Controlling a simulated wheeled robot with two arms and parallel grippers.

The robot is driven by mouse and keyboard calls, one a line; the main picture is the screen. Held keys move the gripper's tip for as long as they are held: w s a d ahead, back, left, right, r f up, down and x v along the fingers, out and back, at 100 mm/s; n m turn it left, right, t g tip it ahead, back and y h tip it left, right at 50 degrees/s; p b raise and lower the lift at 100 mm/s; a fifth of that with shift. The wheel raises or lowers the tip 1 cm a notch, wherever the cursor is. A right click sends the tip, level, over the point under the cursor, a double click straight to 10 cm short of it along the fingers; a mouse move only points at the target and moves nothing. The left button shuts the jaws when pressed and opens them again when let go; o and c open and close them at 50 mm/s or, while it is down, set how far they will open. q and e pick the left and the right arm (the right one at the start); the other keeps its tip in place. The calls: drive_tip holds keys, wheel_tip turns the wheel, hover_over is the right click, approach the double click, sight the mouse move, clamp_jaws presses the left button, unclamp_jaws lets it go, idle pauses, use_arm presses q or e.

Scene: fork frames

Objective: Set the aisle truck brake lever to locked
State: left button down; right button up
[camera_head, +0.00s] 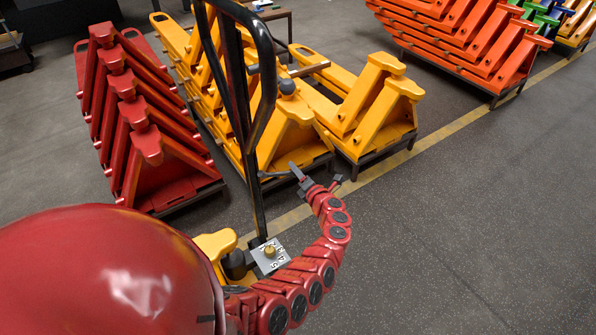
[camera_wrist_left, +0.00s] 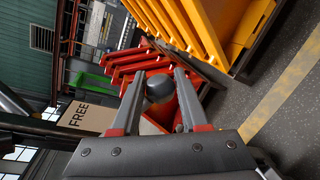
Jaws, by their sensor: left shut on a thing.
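The aisle truck shows a black looped handle (camera_head: 266,38) rising from its yellow base (camera_head: 216,243). A light grey plate (camera_head: 262,262) with dark marks and a brass-coloured stud sits low by the handle's foot. The marks are too small to read. My left gripper (camera_head: 314,172) is beside the handle, to its right. In the left wrist view a dark round knob (camera_wrist_left: 159,88) lies between the fingers of the left gripper (camera_wrist_left: 159,84), which are shut on it. My right gripper is not in view.
Red pallet trucks (camera_head: 150,145) stand nested at the left, yellow ones (camera_head: 375,95) behind the handle, orange ones (camera_head: 460,40) at the back right. A yellow floor line (camera_head: 440,134) crosses behind my arm. The grey floor at the right is clear.

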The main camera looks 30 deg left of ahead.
use_arm(q)
drive_tip(key=shift+s+a+f, duration=0.25)
drive_tip(key=shift+s+f, duration=0.05)
drive_tip(key=c, duration=0.6)
unclamp_jaws()
drive_tip(key=shift+o, duration=1)
drive_tip(key=shift+a, duration=0.1)
drive_tip(key=shift+r, duration=0.1)
drive_tip(key=shift+s+d+r, duration=0.1)
drive_tip(key=shift+s+d, duration=0.15)
drive_tip(key=shift+d, duration=0.35)
drive_tip(key=v, duration=1.6)
drive_tip(key=shift+d, duration=0.15)
